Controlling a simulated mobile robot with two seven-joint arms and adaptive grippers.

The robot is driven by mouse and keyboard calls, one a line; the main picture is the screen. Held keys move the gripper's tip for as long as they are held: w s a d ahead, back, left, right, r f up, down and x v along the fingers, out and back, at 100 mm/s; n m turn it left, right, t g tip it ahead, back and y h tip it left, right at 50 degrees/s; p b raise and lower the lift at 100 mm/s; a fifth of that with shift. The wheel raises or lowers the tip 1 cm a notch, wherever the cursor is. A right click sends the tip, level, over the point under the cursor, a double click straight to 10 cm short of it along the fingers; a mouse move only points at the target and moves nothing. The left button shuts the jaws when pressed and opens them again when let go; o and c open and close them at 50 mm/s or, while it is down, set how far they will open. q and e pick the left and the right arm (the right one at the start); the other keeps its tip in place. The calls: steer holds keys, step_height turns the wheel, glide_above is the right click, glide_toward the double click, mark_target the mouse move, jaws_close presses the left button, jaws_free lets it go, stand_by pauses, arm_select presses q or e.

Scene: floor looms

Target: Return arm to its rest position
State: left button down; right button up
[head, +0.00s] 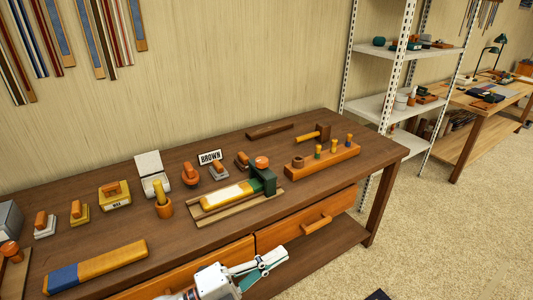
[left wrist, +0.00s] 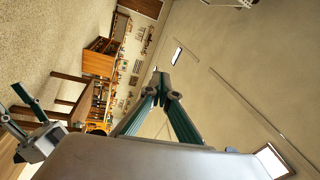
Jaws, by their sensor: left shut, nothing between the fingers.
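My left gripper (head: 268,262) is at the bottom of the head view, in front of the drawers of the wooden workbench (head: 140,240). Its green fingers (left wrist: 160,85) meet at the tips in the left wrist view, with nothing between them. It is clear of the things on the bench. At the left edge of the left wrist view is another gripper, my right one (left wrist: 22,112), with its green fingers apart and nothing seen between them. I do not make out the right gripper in the head view.
The bench holds a green clamp-like tool (head: 264,178), a "BROWN" sign (head: 210,157), an orange peg block (head: 322,160) and a long orange block with a blue band (head: 97,267). A drawer handle (head: 316,224) juts out. White shelving (head: 385,105) stands behind right.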

arm_select(q)
steer(key=a+f+n+t+y, duration=0.5)
steer(key=a+f+n+y, duration=0.6)
steer(key=a+f+n, duration=0.5)
steer(key=s+a+f+n+g+y, duration=0.2)
steer(key=s+a+f+n, duration=0.2)
steer(key=s+f, duration=0.2)
steer(key=s+a+f+n+g+y, duration=0.2)
steer(key=s+a+f+n, duration=0.2)
steer(key=s+f, duration=0.2)
step_height(320, 180, down, 2)
steer(key=shift+f+y, duration=0.25)
steer(key=shift+y, duration=0.05)
steer(key=shift+w+a, duration=0.1)
